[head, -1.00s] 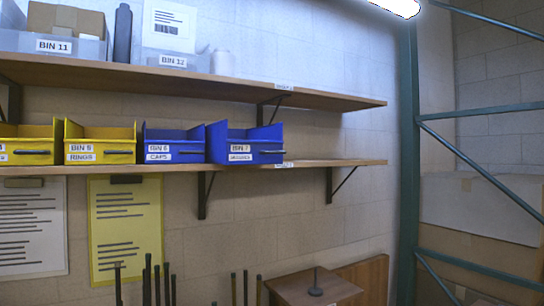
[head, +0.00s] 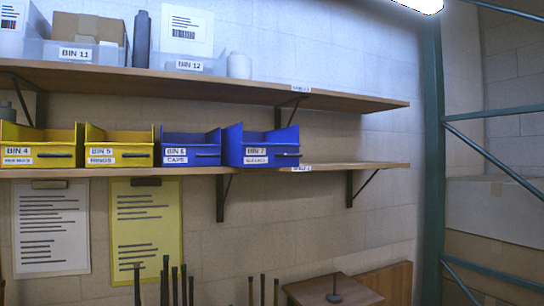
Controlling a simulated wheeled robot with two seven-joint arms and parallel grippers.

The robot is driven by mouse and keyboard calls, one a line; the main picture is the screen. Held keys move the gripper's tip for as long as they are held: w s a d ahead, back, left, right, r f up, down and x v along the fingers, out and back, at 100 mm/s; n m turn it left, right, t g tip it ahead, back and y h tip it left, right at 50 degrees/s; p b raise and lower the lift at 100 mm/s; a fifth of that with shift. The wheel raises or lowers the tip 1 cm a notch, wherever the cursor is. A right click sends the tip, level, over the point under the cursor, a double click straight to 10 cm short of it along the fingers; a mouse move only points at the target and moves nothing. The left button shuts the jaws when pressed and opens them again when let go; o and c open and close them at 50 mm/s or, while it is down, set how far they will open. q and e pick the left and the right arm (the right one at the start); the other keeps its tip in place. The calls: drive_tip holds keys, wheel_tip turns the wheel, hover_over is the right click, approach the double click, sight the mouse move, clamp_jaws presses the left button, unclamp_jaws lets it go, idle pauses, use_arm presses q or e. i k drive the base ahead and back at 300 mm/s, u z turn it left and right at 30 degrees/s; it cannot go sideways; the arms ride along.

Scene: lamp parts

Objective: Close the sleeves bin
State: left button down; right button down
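A blue bin labelled BIN 7 (head: 270,155) stands at the right end of the bin row on the lower shelf; the small second line of its label is blurred but looks like SLEEVES. Its top is open, its left side wall shows, and a dark handle bar runs across its front. It looks slightly larger than its neighbour, but I cannot tell surely how far it sticks out. Neither of my grippers is in view.
Blue BIN 6, caps (head: 190,155), and yellow BIN 5, rings (head: 118,156), and BIN 4 (head: 38,156) stand left of it. The lower shelf (head: 350,166) is bare to the right. An upper shelf (head: 200,84) overhangs. A green rack post (head: 433,150) stands right.

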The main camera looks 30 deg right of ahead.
sight(278, 148)
drive_tip(key=i, duration=0.45)
drive_tip(key=z, duration=1.2)
drive_tip(key=i, duration=0.35)
drive_tip(key=u, duration=0.95)
